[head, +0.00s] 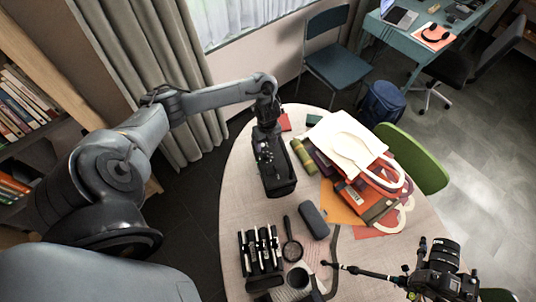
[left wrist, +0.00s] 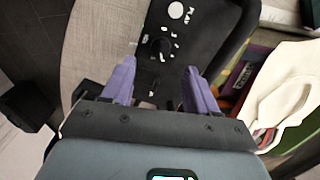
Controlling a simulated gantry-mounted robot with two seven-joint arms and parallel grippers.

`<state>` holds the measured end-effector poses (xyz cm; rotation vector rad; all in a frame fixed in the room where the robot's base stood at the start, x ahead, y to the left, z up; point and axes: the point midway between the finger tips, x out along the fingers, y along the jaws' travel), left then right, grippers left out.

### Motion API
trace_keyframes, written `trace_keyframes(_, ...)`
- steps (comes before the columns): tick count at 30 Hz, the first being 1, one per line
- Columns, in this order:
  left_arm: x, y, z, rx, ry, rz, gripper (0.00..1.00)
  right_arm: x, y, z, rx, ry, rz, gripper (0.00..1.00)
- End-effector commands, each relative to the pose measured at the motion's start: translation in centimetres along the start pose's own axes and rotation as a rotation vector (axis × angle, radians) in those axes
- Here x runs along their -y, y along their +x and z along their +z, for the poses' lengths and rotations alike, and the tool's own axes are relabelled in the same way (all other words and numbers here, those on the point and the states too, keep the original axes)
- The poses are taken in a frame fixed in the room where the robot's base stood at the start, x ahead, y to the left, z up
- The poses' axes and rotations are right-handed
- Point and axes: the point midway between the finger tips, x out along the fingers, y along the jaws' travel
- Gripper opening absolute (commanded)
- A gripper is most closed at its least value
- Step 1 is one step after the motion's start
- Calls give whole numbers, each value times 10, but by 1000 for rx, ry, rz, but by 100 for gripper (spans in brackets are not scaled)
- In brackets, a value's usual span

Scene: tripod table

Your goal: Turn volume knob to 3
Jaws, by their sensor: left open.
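A black box-shaped device (head: 280,181) stands on the round table, below my left gripper (head: 267,150) in the head view. In the left wrist view its black panel (left wrist: 205,40) carries a white round button beside the word PLAY. A dark knob (left wrist: 160,48) sits below that, with small white numerals around it, too small to read surely. My left gripper (left wrist: 160,82) is open, its two purple fingers apart, pointing at the panel on either side of the knob area. I cannot tell whether they touch anything. My right gripper is not in view.
The round table (head: 228,215) also holds a white bag (head: 345,140) over books, a magnifying glass (head: 291,245), a dark case (head: 314,220), a mug (head: 298,278) and a black rack (head: 262,252). A camera on a tripod (head: 440,270) is at the lower right.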

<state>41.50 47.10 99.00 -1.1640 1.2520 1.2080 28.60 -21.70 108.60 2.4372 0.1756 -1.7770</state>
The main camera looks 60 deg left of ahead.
Motion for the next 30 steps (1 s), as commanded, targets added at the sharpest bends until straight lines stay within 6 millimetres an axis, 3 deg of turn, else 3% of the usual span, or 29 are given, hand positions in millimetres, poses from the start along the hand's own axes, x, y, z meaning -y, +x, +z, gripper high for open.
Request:
trace_keyframes(3,-1,26,-1,-3,-2,3,59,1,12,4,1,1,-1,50)
trace_keyframes(12,0,61,-1,-1,-1,0,59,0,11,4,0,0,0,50)
trace_keyframes(27,0,73,0,1,1,-2,59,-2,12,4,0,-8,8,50)
trace_keyframes(30,0,73,0,1,1,-2,44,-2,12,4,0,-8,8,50)
